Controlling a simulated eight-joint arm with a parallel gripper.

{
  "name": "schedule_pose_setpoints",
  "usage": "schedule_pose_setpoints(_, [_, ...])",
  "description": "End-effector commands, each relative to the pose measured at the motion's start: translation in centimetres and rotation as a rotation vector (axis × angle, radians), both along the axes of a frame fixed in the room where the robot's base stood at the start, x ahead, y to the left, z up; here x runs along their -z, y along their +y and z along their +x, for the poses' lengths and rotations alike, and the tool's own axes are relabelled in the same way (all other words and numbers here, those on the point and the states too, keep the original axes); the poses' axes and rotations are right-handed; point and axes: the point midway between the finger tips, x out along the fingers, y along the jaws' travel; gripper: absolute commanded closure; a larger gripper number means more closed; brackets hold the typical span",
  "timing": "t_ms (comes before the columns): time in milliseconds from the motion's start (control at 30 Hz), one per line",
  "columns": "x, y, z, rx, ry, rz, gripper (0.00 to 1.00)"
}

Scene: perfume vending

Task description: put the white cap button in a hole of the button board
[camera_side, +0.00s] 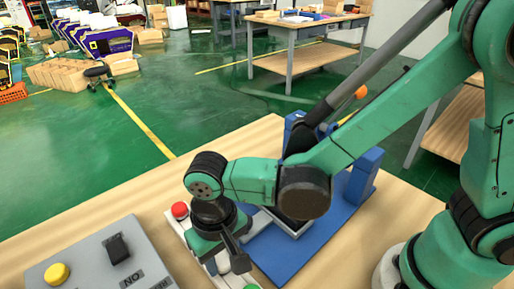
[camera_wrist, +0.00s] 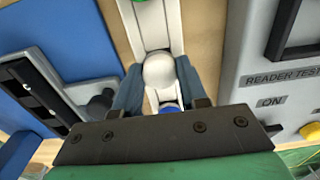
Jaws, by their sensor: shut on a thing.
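The white cap button (camera_wrist: 158,69) shows as a round white dome in the wrist view, between the two fingers of my gripper (camera_wrist: 157,85). The fingers are shut on it. The button board (camera_wrist: 160,30) is a pale strip running beneath and beyond it, with a green button at the top edge and a blue button (camera_wrist: 170,106) close below the white one. In the side view my gripper (camera_side: 232,256) is low over the button board (camera_side: 183,226), and the white button is hidden there. Whether the white button touches the board or sits in a hole cannot be told.
A red button (camera_side: 180,210) is at the board's far end and a green one (camera_side: 251,287) at its near end. A grey control box (camera_side: 100,262) with a yellow button stands to the left. A blue base (camera_side: 300,250) with fixtures lies to the right, close to my gripper.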

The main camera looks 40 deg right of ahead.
Motion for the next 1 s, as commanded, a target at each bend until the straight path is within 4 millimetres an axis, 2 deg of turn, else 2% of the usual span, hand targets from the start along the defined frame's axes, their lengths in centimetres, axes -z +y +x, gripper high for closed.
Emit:
schedule_pose_setpoints(433, [0.28, 0.00, 0.00, 0.000, 0.000, 0.000, 1.00])
schedule_pose_setpoints(467, [0.28, 0.00, 0.00, 0.000, 0.000, 0.000, 0.57])
schedule_pose_setpoints(567, [0.28, 0.00, 0.00, 0.000, 0.000, 0.000, 0.29])
schedule_pose_setpoints(600, [0.28, 0.00, 0.00, 0.000, 0.000, 0.000, 0.26])
schedule_pose_setpoints(800, [0.28, 0.00, 0.00, 0.000, 0.000, 0.000, 0.26])
schedule_pose_setpoints(900, [0.28, 0.00, 0.00, 0.000, 0.000, 0.000, 0.00])
schedule_pose_setpoints(1000, [0.28, 0.00, 0.00, 0.000, 0.000, 0.000, 0.00])
